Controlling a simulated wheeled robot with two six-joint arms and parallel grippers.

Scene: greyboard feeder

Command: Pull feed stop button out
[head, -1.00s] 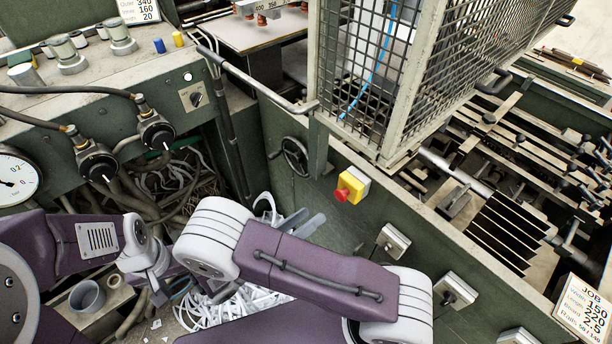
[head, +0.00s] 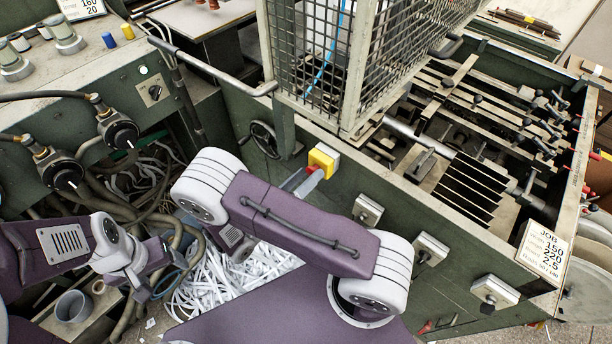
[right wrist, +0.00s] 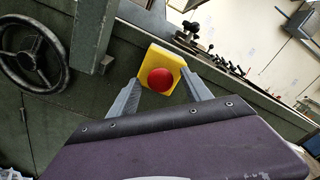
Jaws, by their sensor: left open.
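The feed stop button is a red mushroom head on a yellow box (head: 324,157), fixed to the green machine side below the mesh cage. In the right wrist view the red button (right wrist: 160,79) faces me, with the yellow box (right wrist: 160,59) behind it. My right gripper (right wrist: 162,76) is open, with one grey finger on each side of the button; whether they touch it I cannot tell. In the head view my right gripper (head: 304,181) partly hides the button. My left gripper (head: 158,289) is open and empty at lower left, away from the button.
A handwheel (head: 264,139) sits left of the button, below a bent handrail (head: 215,68). The mesh cage (head: 372,50) stands above. Several square switch boxes (head: 367,210) line the panel to the right. Hoses and white paper strips (head: 205,285) lie below.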

